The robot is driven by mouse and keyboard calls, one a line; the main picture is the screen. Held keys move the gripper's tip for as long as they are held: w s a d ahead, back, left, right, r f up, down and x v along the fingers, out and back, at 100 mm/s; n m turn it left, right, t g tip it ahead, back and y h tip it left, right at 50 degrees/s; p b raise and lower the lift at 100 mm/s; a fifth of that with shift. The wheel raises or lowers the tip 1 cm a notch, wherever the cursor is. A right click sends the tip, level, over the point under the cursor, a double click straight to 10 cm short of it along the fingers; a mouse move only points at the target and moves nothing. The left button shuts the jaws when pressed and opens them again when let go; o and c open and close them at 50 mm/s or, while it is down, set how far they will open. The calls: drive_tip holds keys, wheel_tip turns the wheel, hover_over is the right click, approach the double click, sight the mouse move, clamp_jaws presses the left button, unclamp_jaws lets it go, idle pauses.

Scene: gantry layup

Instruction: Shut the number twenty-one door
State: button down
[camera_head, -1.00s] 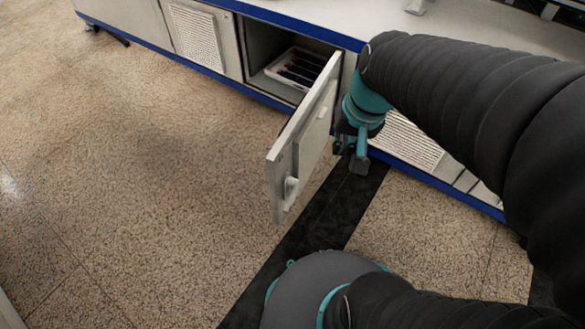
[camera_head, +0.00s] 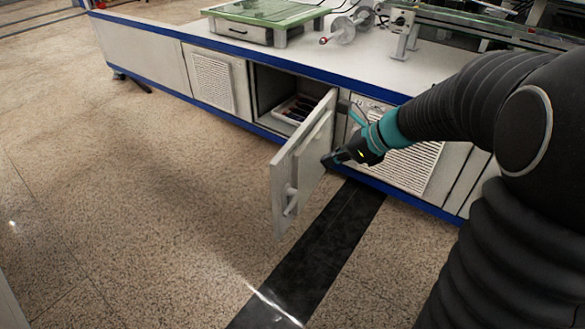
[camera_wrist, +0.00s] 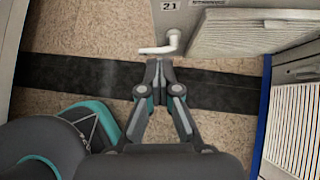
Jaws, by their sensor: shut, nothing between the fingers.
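The number twenty-one door (camera_head: 285,178) stands swung wide open from its cabinet, hinged at the opening's right side. Its outer face, with a handle (camera_head: 291,201) near the free edge and a raised panel, faces right. My gripper (camera_head: 328,161) is on that outer side, pointing left towards the face, shut and empty. In the wrist view the plate (camera_wrist: 168,5) reads 21, and the white handle (camera_wrist: 164,46) shows just beyond the shut fingertips (camera_wrist: 158,66). I cannot tell whether the fingertips touch the door.
The open compartment (camera_head: 262,88) holds a tray of dark items (camera_head: 297,108). A vented panel (camera_head: 405,160) is right of the door, another (camera_head: 213,83) left. The bench top (camera_head: 330,55) bears a green-topped unit (camera_head: 262,12). Floor to the left is clear.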

sight(278, 173)
drive_tip(key=x, duration=0.4)
drive_tip(key=a+r+b+x, duration=0.1)
drive_tip(key=x, duration=0.3)
drive_tip(key=b+x, duration=0.1)
drive_tip(key=x, duration=0.3)
drive_tip(key=shift+w+a+r, duration=0.15)
drive_tip(key=shift+a+r, duration=0.05)
drive_tip(key=shift+a, duration=0.2)
drive_tip(key=shift+w+a, duration=0.3)
drive_tip(key=shift+a, duration=0.25)
